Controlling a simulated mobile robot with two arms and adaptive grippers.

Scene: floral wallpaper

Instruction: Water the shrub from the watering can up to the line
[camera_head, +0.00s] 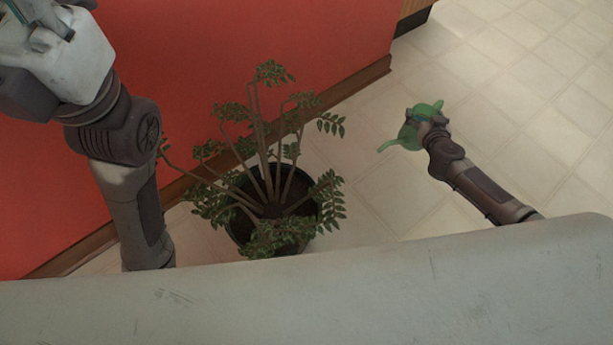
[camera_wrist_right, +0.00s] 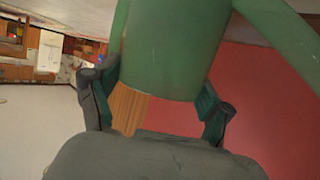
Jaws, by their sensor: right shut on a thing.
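The shrub (camera_head: 265,150) has thin brown stems and small green leaves. It stands in a dark round pot (camera_head: 240,222) on the floor, left of centre in the head view. The line is not visible to me. My right gripper (camera_head: 432,118) is shut on the green watering can (camera_head: 410,132), to the right of the shrub and clear of it. The can's spout points left, toward the plant. In the right wrist view the can (camera_wrist_right: 175,45) lies between the two fingers (camera_wrist_right: 157,100). My left gripper (camera_head: 38,22) is partly cut off at the top left, its opening unclear.
A red wall (camera_head: 200,50) with a brown baseboard (camera_head: 345,90) runs close behind the shrub. Pale tiled floor (camera_head: 375,205) is free between the pot and the can, and to the right. My own pale body fills the bottom of the head view.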

